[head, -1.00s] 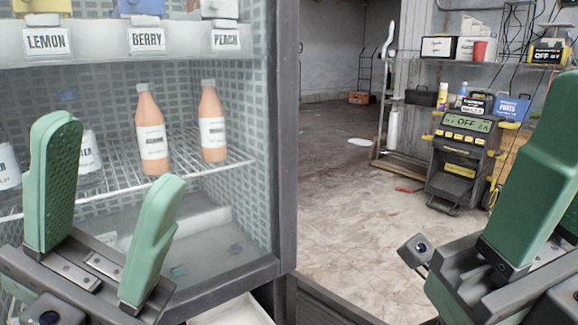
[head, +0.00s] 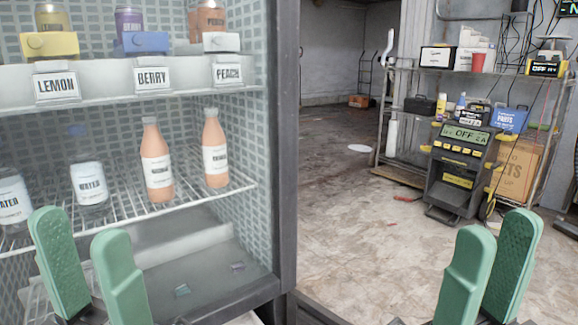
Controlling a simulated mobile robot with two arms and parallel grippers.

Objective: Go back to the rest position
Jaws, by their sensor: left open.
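My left gripper (head: 78,225) is at the bottom left, in front of the lower part of the open-fronted cold cabinet (head: 285,150). Its two green fingers point up and stand apart with nothing between them. My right gripper (head: 499,226) is at the bottom right, in front of the bare floor. Its green fingers also point up, the textured inner face of the right one shows, and I see nothing held. The lower parts of both grippers are cut off by the bottom edge.
Two orange bottles (head: 157,165) and white-labelled water containers (head: 89,185) stand on the wire shelf (head: 130,208). Jars sit above on the labelled shelf (head: 110,93). A yellow-black machine (head: 457,170) and a rack (head: 420,70) stand at the right.

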